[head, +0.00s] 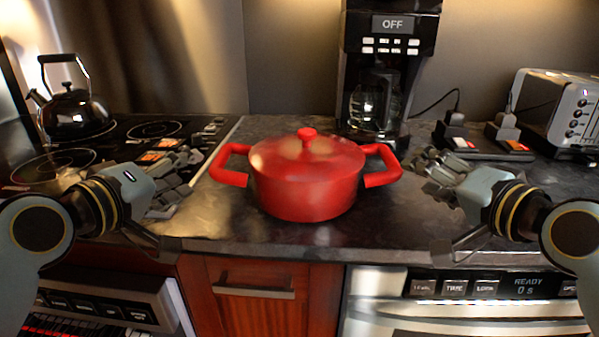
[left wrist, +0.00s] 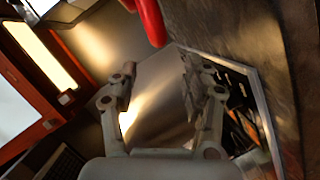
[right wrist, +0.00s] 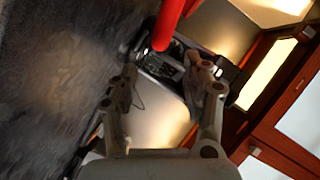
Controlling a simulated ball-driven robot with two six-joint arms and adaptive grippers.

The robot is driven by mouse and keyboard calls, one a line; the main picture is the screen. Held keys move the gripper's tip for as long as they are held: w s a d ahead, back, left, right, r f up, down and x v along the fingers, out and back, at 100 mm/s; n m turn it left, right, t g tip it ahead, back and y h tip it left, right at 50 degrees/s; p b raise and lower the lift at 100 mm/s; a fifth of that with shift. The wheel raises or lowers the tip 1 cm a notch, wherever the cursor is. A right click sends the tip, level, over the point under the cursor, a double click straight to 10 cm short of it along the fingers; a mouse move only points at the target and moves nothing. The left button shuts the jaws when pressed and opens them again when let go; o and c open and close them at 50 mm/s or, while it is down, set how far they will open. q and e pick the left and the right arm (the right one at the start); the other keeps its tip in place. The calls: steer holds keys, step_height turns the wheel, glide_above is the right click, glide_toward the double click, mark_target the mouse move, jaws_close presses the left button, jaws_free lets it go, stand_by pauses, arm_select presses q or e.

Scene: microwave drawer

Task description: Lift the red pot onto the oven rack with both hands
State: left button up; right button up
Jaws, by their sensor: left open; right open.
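The red pot (head: 306,185) stands upright on the dark counter with its lid and red knob on top. It has a loop handle on each side. My left gripper (head: 182,176) is open and empty, just left of the left handle and apart from it. My right gripper (head: 430,172) is open and empty, right of the right handle and apart from it. The left handle shows at the top of the left wrist view (left wrist: 151,20), and the right handle at the top of the right wrist view (right wrist: 167,25). No oven rack can be made out clearly.
A black kettle (head: 75,112) sits on the cooktop at left. A coffee maker (head: 385,75) stands behind the pot, and a toaster (head: 560,108) at far right. Below the counter are an appliance front (head: 95,300) at left, a wooden cabinet (head: 255,300) and a microwave drawer (head: 470,310).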

mark_target(220, 152)
arm_select(q)
steer(key=shift+s+d+r, duration=0.1)
steer(key=shift+s+r, duration=0.05)
steer(key=shift+s, duration=0.1)
arm_select(e)
steer(key=shift+s+d+r, duration=0.1)
steer(key=shift+s, duration=0.15)
arm_select(q)
steer(key=x, duration=1.1)
arm_select(e)
steer(key=x, duration=1.1)
arm_select(q)
jaws_close()
arm_select(e)
jaws_close()
arm_select(q)
steer(key=shift+w+r, duration=0.15)
steer(key=shift+r, duration=0.15)
arm_select(e)
steer(key=shift+w+d+r, duration=0.1)
steer(key=shift+w+r, duration=0.05)
steer(key=shift+r, duration=0.2)
